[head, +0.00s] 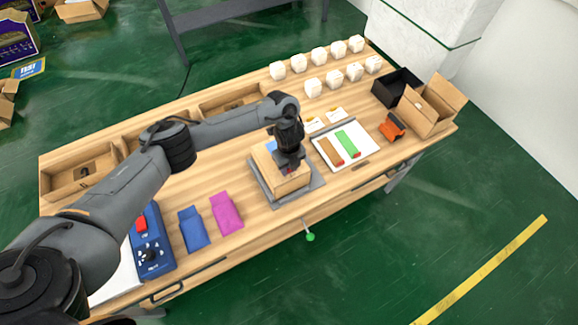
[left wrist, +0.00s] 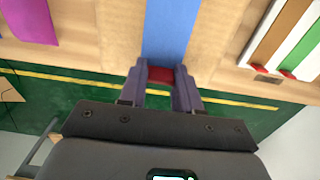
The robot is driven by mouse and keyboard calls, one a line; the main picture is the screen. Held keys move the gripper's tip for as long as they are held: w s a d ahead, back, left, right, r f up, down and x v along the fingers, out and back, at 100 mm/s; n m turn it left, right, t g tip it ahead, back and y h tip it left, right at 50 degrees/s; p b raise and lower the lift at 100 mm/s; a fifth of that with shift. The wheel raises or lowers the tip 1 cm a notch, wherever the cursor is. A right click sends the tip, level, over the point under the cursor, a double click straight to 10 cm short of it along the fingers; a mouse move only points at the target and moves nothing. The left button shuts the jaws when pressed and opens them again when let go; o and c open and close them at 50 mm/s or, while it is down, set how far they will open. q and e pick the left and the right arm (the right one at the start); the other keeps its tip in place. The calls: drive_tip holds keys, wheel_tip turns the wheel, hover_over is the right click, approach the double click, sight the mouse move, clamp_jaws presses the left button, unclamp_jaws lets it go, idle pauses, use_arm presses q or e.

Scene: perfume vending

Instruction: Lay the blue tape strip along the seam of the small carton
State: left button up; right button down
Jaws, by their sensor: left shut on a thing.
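The small carton (head: 264,166) stands on a grey plate (head: 308,190) near the front edge of the table. My left gripper (head: 289,169) is over its top, shut on the red end tab (left wrist: 160,75) of the blue tape strip (left wrist: 170,32). In the left wrist view the strip runs away from the fingers over the tan carton top. In the head view a small blue part of the strip (head: 271,146) shows behind the gripper. The gripper hides the rest, and I cannot tell whether the strip touches the carton all along. My right gripper is not in view.
Right of the carton, a white board (head: 357,156) holds brown and green strips. An orange tool (head: 392,126), a black bin (head: 396,86) and an open box (head: 430,108) stand further right. Blue (head: 193,228) and pink (head: 227,212) pouches lie left. White items (head: 334,79) line the back.

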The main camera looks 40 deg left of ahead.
use_arm(q)
drive_tip(key=shift+f, duration=0.35)
idle(0.6)
drive_tip(key=o, duration=1.1)
drive_tip(key=shift+c, duration=0.2)
drive_tip(key=shift+r, duration=0.2)
drive_tip(key=shift+r+p, duration=2.85)
drive_tip(key=shift+r, duration=0.05)
